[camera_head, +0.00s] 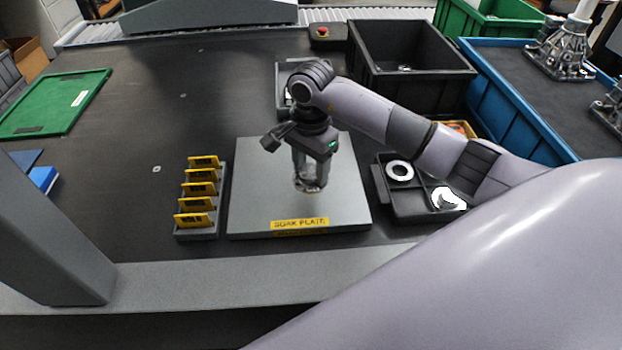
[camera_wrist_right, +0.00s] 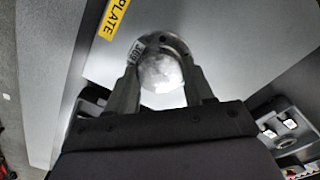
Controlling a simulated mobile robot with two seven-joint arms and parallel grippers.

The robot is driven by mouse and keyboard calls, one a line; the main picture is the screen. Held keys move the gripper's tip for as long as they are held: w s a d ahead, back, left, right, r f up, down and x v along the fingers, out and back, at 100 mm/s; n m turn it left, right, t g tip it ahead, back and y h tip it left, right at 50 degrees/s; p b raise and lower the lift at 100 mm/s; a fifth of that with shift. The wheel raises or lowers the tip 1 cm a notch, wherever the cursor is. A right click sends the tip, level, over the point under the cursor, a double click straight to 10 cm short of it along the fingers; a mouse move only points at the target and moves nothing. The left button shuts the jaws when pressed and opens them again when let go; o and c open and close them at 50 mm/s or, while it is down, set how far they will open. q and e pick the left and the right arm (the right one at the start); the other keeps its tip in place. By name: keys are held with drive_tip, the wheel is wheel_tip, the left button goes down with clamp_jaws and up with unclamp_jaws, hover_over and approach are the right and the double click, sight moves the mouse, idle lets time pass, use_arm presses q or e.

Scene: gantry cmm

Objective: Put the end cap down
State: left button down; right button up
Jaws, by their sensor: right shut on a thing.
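The end cap (camera_wrist_right: 161,70) is a round, shiny metal piece with a flange and a small dark-lettered label. It sits between the fingers of my right gripper (camera_wrist_right: 165,95), which is shut on it. In the head view my right gripper (camera_head: 310,185) points down over the grey soak plate (camera_head: 255,190), with the end cap (camera_head: 311,185) low between its fingers. I cannot tell whether the cap touches the plate. The plate carries a yellow "SOAK PLATE" label at its front edge. My left gripper is not in view.
A rack of yellow tags (camera_head: 200,195) stands left of the plate. A dark divided tray (camera_head: 405,210) with ring-shaped parts is at its right. Behind are a black bin (camera_head: 410,60), a blue tray (camera_head: 510,95) with metal castings and a green bin (camera_head: 490,20).

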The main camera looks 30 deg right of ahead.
sight(311, 171)
wheel_tip(311, 171, down, 4)
drive_tip(key=shift+f, duration=0.1)
drive_tip(key=shift+f, duration=0.15)
drive_tip(key=o, duration=1.2)
drive_tip(key=shift+r, duration=0.2)
wheel_tip(311, 171, up, 12)
drive_tip(key=shift+b, duration=0.3)
